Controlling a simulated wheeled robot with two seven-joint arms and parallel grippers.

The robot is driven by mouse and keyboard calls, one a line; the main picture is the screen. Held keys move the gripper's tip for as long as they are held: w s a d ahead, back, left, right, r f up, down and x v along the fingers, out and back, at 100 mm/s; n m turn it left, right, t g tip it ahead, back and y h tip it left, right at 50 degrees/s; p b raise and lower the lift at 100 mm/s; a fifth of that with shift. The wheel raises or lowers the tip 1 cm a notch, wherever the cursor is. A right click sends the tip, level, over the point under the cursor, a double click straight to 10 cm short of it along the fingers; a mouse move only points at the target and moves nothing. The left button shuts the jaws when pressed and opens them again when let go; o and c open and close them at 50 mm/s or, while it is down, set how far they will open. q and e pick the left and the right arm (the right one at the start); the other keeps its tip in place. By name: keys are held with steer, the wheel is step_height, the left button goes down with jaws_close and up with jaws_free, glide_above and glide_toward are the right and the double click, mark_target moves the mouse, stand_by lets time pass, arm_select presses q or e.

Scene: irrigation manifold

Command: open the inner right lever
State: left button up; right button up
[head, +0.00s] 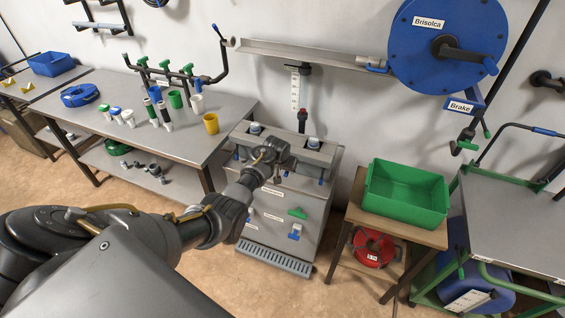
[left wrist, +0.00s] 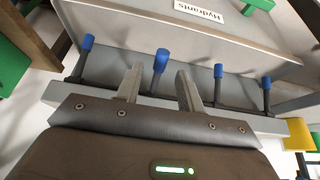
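A grey cabinet (head: 283,211) with a manifold on top stands in the middle of the head view. In the left wrist view a row of several blue-tipped levers crosses a grey bar; this view is turned round, so the cabinet's right side is at picture left. The inner right lever (left wrist: 161,60) is second from the left there, its blue tip between and slightly beyond my fingertips. My left gripper (left wrist: 160,75) is open around it, with a gap on both sides. In the head view my left gripper (head: 270,155) is over the manifold and hides the inner levers. My right gripper is not in view.
The outer right lever (left wrist: 86,45) and inner left lever (left wrist: 218,72) stand close on either side of my fingers. A green crate (head: 405,192) sits on a small table right of the cabinet. A workbench (head: 160,130) with cups stands left.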

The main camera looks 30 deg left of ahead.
arm_select(q)
steer(key=v, duration=0.9)
steer(key=s+d+f+m+g+b, duration=0.1)
steer(key=s+d+f, duration=0.1)
steer(key=s+f, duration=0.7)
steer(key=s+d+f+b, duration=0.15)
steer(key=s+f, duration=0.25)
steer(key=f, duration=0.9)
steer(key=s+d+f+m+g, duration=0.1)
steer(key=s+d+f, duration=0.2)
steer(key=s+f, duration=0.6)
steer(key=s+d+f, duration=0.1)
steer(key=s+f, duration=0.5)
steer(key=s, duration=0.6)
steer(key=s+d+f+m+g+b, duration=0.1)
steer(key=s+f, duration=0.5)
steer(key=s, duration=0.6)
steer(key=s+d+f+m+g+h+b, duration=0.1)
steer(key=s+d+f, duration=0.1)
steer(key=s+f, duration=0.5)
steer(key=s, duration=0.6)
steer(key=shift+d, duration=0.35)
